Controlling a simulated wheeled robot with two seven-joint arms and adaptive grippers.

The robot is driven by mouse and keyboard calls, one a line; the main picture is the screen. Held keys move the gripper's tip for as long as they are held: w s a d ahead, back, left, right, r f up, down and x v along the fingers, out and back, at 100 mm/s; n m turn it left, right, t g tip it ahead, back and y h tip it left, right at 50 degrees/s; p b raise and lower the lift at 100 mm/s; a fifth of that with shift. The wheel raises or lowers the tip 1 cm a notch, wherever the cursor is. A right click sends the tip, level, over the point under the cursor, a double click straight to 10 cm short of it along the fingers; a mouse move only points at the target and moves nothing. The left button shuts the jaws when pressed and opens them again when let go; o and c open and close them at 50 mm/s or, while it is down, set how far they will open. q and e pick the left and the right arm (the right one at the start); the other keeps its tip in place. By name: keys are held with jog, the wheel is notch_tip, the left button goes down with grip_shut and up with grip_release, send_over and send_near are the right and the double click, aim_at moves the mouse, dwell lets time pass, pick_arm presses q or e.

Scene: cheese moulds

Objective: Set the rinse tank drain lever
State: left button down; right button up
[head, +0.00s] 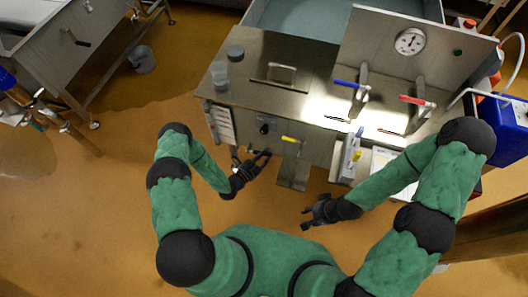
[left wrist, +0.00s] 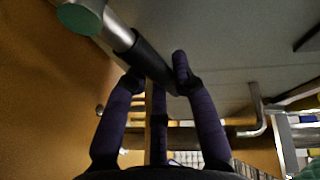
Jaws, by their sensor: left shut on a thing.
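My left gripper (head: 252,160) is low at the front of the steel bench (head: 290,98). In the left wrist view its dark fingers (left wrist: 163,85) are closed around the black sleeve (left wrist: 147,55) of a slanted metal lever. In the head view this lever is mostly hidden by the hand. My right gripper (head: 306,218) is open and empty, below and right of the left one, clear of the bench.
A yellow-handled valve (head: 291,139) and a black knob (head: 264,129) are on the bench front. Blue (head: 347,84) and red (head: 414,100) handles stand on top by a dial gauge (head: 410,41). A blue container (head: 503,128) stands at right.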

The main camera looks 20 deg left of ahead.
pick_arm(q)
jog(key=shift+d+f+m+g+y+p, duration=0.1)
jog(key=shift+f+m+g+y+p, duration=0.25)
jog(key=shift+f+m, duration=0.75)
jog(key=shift+m, duration=0.2)
jog(key=c, duration=1)
grip_release()
jog(key=v, duration=1.2)
